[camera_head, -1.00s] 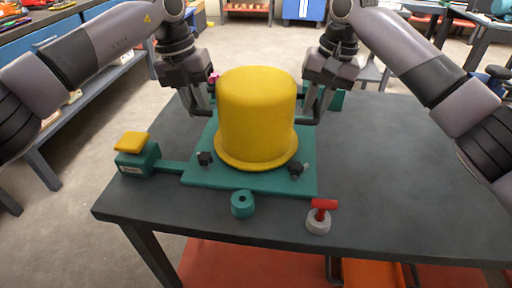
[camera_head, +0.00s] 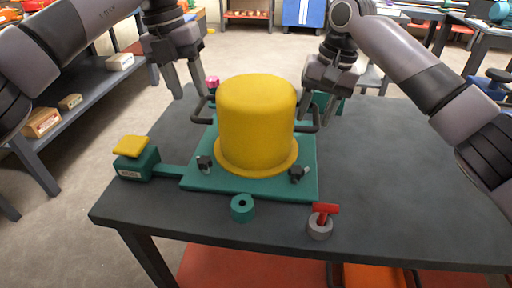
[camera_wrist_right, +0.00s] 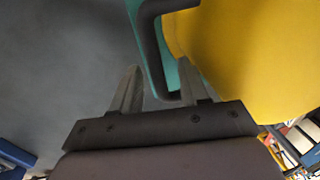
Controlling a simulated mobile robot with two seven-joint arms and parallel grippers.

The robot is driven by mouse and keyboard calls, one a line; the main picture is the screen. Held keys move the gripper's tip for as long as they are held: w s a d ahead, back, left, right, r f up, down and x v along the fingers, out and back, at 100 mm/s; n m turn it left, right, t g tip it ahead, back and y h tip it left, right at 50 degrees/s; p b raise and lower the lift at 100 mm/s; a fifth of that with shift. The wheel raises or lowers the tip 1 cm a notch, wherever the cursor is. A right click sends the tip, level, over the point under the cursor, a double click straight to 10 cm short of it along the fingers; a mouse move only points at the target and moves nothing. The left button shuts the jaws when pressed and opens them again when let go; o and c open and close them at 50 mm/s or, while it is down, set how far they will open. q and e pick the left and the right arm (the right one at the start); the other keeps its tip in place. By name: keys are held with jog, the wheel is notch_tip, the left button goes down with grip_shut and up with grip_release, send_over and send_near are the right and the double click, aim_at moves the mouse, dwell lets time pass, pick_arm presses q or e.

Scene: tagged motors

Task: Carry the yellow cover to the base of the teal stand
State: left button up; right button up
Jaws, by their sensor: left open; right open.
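The yellow cover (camera_head: 257,120) stands upright on the base plate of the teal stand (camera_head: 235,187), with its flange low on the plate. A dark handle sticks out on each side of it. My left gripper (camera_head: 187,93) is open and empty, up and to the left of the left handle. My right gripper (camera_head: 316,110) is open at the right handle (camera_head: 310,123).
A teal box with a yellow top (camera_head: 131,148) joins the plate at the left. A teal ring (camera_head: 242,208) and a grey piece with a red handle (camera_head: 321,222) lie in front. Two black clamps (camera_head: 205,163) sit on the plate. The table's right side (camera_head: 400,190) is clear.

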jog(key=shift+r, duration=0.15)
pick_arm(q)
jog(key=r, duration=0.3)
jog(key=a+r, duration=0.1)
jog(key=r, duration=0.1)
jog(key=shift+r, duration=0.3)
pick_arm(e)
notch_tip(320, 180, up, 12)
jog(key=d, duration=0.2)
jog(key=shift+s+f, duration=0.2)
jog(key=shift+f, duration=0.05)
